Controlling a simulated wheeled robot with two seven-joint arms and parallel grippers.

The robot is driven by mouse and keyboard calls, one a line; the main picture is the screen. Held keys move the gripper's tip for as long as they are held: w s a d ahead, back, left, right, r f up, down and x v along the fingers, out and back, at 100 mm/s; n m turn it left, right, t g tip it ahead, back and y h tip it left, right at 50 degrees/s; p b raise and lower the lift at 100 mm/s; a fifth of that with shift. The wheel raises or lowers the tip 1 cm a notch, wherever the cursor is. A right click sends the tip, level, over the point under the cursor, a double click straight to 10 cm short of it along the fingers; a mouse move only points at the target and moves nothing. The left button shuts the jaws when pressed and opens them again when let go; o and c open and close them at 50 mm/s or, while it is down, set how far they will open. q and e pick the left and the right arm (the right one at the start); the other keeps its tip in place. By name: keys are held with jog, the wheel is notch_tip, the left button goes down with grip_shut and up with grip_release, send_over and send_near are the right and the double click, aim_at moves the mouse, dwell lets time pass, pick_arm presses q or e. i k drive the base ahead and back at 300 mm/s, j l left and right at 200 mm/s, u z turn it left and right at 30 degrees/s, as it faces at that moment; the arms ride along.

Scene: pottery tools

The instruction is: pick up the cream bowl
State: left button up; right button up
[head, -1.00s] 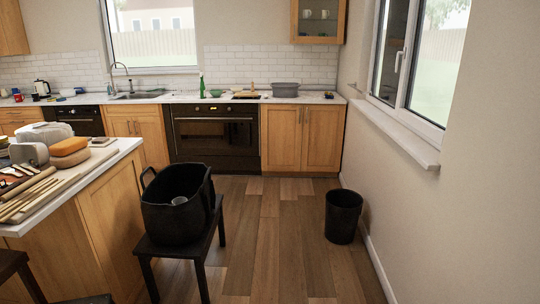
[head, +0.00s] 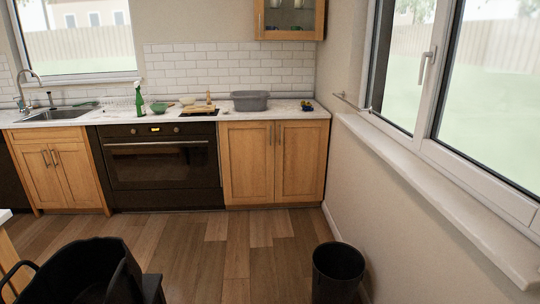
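I cannot make out a cream bowl for certain in the head view. A green bowl (head: 159,107) stands on the far counter, left of a small pale item (head: 187,101) that is too small to identify. A grey basin (head: 250,100) stands on the same counter, further right. Neither of my grippers is in view.
The far counter (head: 285,113) runs above an oven (head: 160,165) and wooden cabinets. A green spray bottle (head: 139,98) stands near the sink (head: 57,115).

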aim_at(188, 103)
jog(key=i+u, duration=0.15)
jog(key=i, duration=0.45)
jog(key=i+u, duration=0.15)
jog(key=i, duration=0.45)
jog(key=i+l+u, duration=0.1)
jog(key=i, duration=0.45)
jog(key=i+l+u, duration=0.15)
jog(key=i, duration=0.45)
jog(key=i+j+u, duration=0.2)
jog(key=i, duration=0.3)
jog(key=i+l+u, duration=0.25)
jog(key=i, duration=0.3)
jog(key=i+u, duration=0.2)
jog(key=i, duration=0.3)
jog(key=i+l+u, duration=0.25)
jog(key=i, duration=0.25)
jog(key=i+j+u, duration=0.15)
jog(key=i+u, duration=0.15)
jog(key=u, duration=0.15)
jog(key=i+u, duration=0.65)
jog(key=u, duration=0.2)
jog(key=i+l+u, duration=0.25)
jog(key=u, duration=0.2)
jog(key=i+j+u, duration=0.1)
jog(key=i+j, duration=0.15)
jog(key=i, duration=0.15)
jog(key=i+j+u, duration=0.1)
jog(key=i+j, duration=0.15)
jog(key=i, duration=0.2)
